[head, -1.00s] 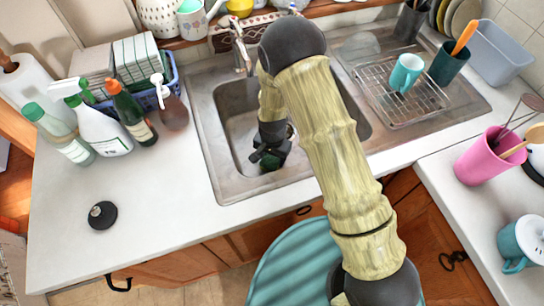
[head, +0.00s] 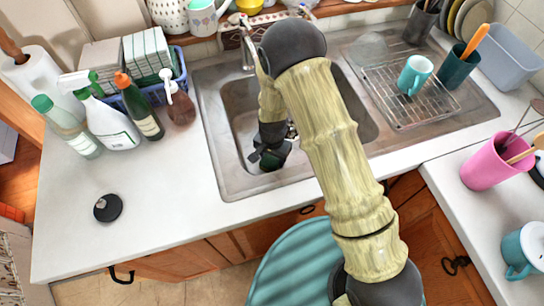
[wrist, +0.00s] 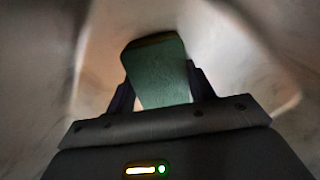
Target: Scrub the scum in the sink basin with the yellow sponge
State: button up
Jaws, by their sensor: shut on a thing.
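My gripper (head: 268,158) is down inside the sink basin (head: 240,100), near its front wall. It is shut on a sponge (wrist: 157,72), which shows a green face and a thin dark yellowish edge between the fingers in the wrist view. The wrist view is dim and blurred, with pale brownish basin walls around the sponge. I cannot make out the scum. My arm hides part of the basin's right side.
The faucet (head: 247,45) stands behind the basin. A wire rack (head: 405,112) with a teal mug (head: 414,74) is on the right drainboard. Several bottles, including a green-capped one (head: 65,128), stand left. A black stopper (head: 108,207) lies on the clear left counter.

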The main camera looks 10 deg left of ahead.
jog(key=shift+w+d, duration=0.45)
jog(key=shift+d, duration=0.35)
jog(key=shift+a, duration=0.1)
jog(key=shift+s+a+f, duration=0.1)
jog(key=shift+s+a, duration=0.5)
jog(key=shift+a, duration=0.25)
jog(key=shift+w+d, duration=0.3)
jog(key=shift+d, duration=0.2)
